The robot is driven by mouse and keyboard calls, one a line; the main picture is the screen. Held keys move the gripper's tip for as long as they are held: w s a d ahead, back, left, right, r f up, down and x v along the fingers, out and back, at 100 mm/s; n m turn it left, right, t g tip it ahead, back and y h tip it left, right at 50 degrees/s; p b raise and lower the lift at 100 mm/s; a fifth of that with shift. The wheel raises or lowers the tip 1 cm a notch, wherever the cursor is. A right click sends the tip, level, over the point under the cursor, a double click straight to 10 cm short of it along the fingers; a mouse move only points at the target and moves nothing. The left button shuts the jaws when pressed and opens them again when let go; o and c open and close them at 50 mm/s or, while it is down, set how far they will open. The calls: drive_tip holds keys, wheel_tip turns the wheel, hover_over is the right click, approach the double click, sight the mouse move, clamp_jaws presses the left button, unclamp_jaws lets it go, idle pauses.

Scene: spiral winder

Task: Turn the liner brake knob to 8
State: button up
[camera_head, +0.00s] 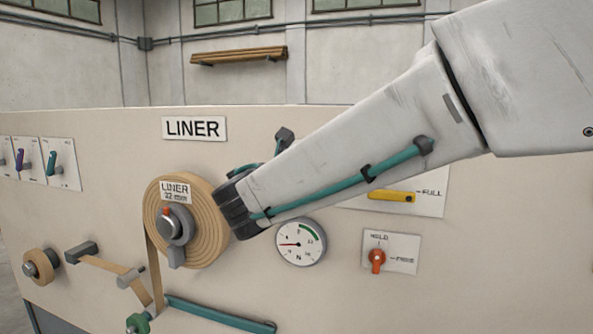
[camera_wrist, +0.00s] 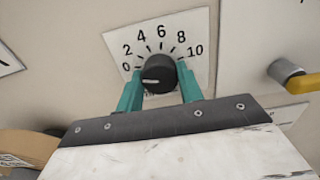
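The liner brake knob (camera_wrist: 158,74) is round and black with a white pointer line, and it sits on a white dial plate (camera_wrist: 203,27) marked 0 to 10. The pointer line points left, near the 0 mark. My gripper (camera_wrist: 160,73) has its two teal fingers on either side of the knob, close to its left and right edges. I cannot tell whether they touch it. In the head view my arm hides the knob and the gripper's fingers. The 8 is at the upper right of the scale.
A yellow-tipped lever (camera_wrist: 302,82) stands out to the right of the dial; it also shows in the head view (camera_head: 392,196). The tan liner roll (camera_head: 207,215) is to the left. A round gauge (camera_head: 301,243) and an orange knob (camera_head: 377,260) are below my arm.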

drive_tip(key=c, duration=0.4)
drive_tip(key=m, duration=2.3)
drive_tip(key=shift+m, duration=0.3)
idle(0.4)
